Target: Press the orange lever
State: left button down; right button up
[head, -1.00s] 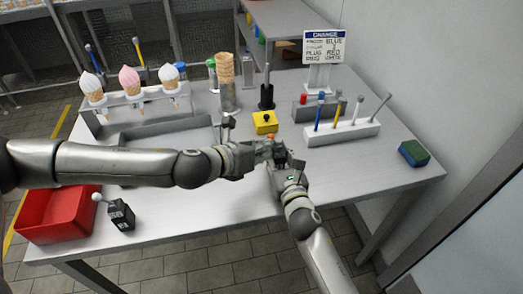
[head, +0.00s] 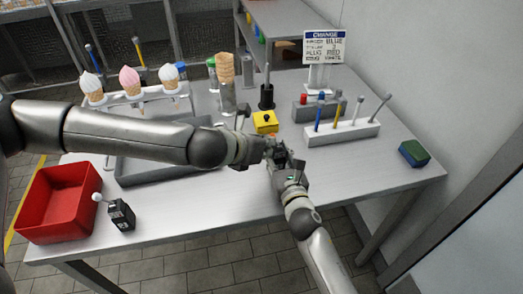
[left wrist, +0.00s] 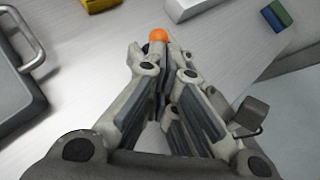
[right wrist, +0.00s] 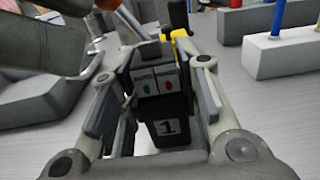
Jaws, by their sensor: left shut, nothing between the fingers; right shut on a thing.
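An orange ball knob (left wrist: 158,35), the lever's end, shows just beyond my left fingertips in the left wrist view. It also shows at the top left of the right wrist view (right wrist: 103,22). My left gripper (head: 268,151) is shut and empty, close beside my right gripper (head: 283,163). In the left wrist view its fingertips (left wrist: 157,62) meet just below the knob; I cannot tell whether they touch it. My right gripper is shut on a dark box (right wrist: 170,110) marked "1" with red and green marks.
A yellow box with a black knob (head: 265,122) stands just behind the grippers. A white rack of pens (head: 342,133) is to the right. A grey tray (head: 140,178) lies under my left arm. A red bin (head: 55,205) and a white-knobbed dark box (head: 121,214) stand front left.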

pick_arm(q)
jog(key=shift+w+d+r+y, duration=0.1)
jog(key=shift+d+r+y, duration=0.1)
jog(key=shift+y, duration=0.3)
jog(key=shift+d+r+m+g+y, duration=0.15)
jog(key=shift+d+m+g+y, duration=0.05)
jog(key=shift+m+g+y, duration=0.25)
dwell(0.5)
jog(key=shift+w+r, duration=0.1)
dwell(0.8)
jog(key=shift+r, duration=0.75)
